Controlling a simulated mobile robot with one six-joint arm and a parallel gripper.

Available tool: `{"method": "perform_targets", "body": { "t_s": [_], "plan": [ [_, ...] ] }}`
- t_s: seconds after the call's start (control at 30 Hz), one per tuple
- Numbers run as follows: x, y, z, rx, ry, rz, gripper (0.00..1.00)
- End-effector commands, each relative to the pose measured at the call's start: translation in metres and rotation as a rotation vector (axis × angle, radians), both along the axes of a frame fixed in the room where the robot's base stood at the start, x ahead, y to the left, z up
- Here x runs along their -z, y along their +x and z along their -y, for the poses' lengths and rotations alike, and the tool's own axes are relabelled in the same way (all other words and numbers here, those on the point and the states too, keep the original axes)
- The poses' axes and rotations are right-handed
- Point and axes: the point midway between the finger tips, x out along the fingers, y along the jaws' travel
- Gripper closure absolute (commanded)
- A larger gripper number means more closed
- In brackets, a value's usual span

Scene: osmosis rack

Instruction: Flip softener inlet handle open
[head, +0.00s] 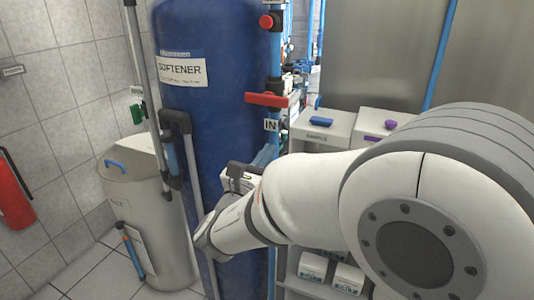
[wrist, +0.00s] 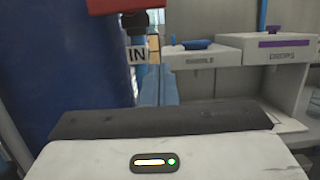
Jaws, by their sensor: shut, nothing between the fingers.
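The softener inlet handle (head: 267,99) is a red lever lying crosswise on the vertical blue pipe, just above the IN label (head: 270,126). In the wrist view, part of the red handle (wrist: 125,5) shows at the top edge, above the IN label (wrist: 136,54). The blue softener tank (head: 215,125) stands to the left of the pipe. My gripper (head: 270,148) is below the handle and the label, apart from the handle. In the wrist view, its blue fingers (wrist: 159,70) are together and empty, pointing toward the pipe area. Their contact with the pipe cannot be told.
A red round knob (head: 266,22) sits higher on the pipe. Grey boxes with a blue handle (head: 321,122) and a purple handle (head: 391,125) stand to the right. A beige tank (head: 150,225) and grey pipes are at left. A red extinguisher (head: 12,190) hangs at far left.

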Motion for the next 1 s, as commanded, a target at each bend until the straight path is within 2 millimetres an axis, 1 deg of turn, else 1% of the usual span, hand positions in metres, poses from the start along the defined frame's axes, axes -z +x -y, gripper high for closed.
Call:
{"method": "perform_targets", "body": {
  "t_s": [0.03, 0.1, 0.3, 0.4, 0.6, 0.73, 0.97, 1.0],
  "plan": [
    [-0.002, 0.011, 0.005, 0.005, 0.001, 0.0, 1.0],
    [-0.007, 0.025, 0.011, 0.005, 0.001, 0.0, 1.0],
    [-0.017, 0.063, 0.024, 0.004, 0.0, 0.001, 1.0],
    [-0.036, 0.062, 0.023, -0.001, 0.003, 0.004, 1.0],
    [-0.054, 0.062, 0.022, -0.001, 0.002, 0.001, 1.0],
    [-0.057, 0.061, 0.022, -0.001, 0.001, 0.0, 1.0],
    [-0.057, 0.061, 0.022, -0.001, 0.0, 0.0, 1.0],
    [-0.057, 0.061, 0.027, -0.001, -0.001, -0.001, 1.0]
  ]
}}
